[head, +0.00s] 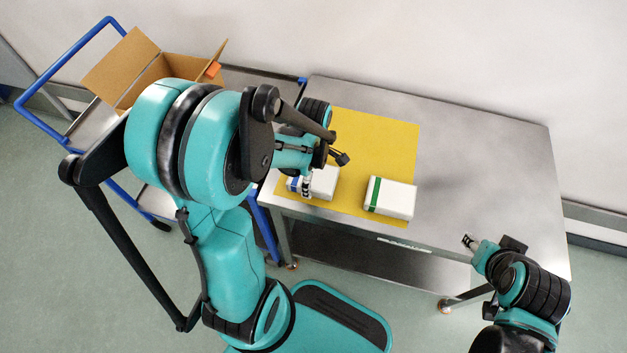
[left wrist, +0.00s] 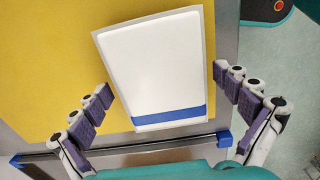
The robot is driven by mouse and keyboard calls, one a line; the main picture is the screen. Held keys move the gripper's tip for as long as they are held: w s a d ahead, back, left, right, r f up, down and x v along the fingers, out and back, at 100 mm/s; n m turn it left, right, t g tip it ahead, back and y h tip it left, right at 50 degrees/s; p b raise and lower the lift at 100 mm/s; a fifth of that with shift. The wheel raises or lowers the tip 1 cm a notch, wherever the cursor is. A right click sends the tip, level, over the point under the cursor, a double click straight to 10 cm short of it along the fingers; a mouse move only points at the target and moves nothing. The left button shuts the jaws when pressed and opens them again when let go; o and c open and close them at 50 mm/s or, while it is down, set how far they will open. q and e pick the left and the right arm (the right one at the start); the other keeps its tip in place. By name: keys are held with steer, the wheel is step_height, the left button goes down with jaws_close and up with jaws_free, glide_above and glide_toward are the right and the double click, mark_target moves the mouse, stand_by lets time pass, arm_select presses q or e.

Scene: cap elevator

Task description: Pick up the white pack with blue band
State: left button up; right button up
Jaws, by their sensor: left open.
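The white pack with blue band (head: 324,183) lies flat on the yellow mat (head: 375,140) near its front left corner, partly hidden by my left arm in the head view. In the left wrist view the pack (left wrist: 155,70) shows whole, with its blue band (left wrist: 168,116) toward the bottom of the picture. My left gripper (left wrist: 162,84) is open above it, with one finger pair on each side of the pack and gaps visible. A white pack with a green band (head: 391,198) lies to its right. My right gripper (head: 469,241) is off the table's front right, apart from both packs.
The mat lies on a steel table (head: 480,150) whose right part is bare. A blue-framed cart (head: 62,60) with an open cardboard box (head: 150,68) stands left of the table. A wall runs behind.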

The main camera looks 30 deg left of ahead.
arm_select(q)
steer(key=shift+r, duration=0.1)
steer(key=c, duration=1.4)
steer(key=shift+r, duration=0.1)
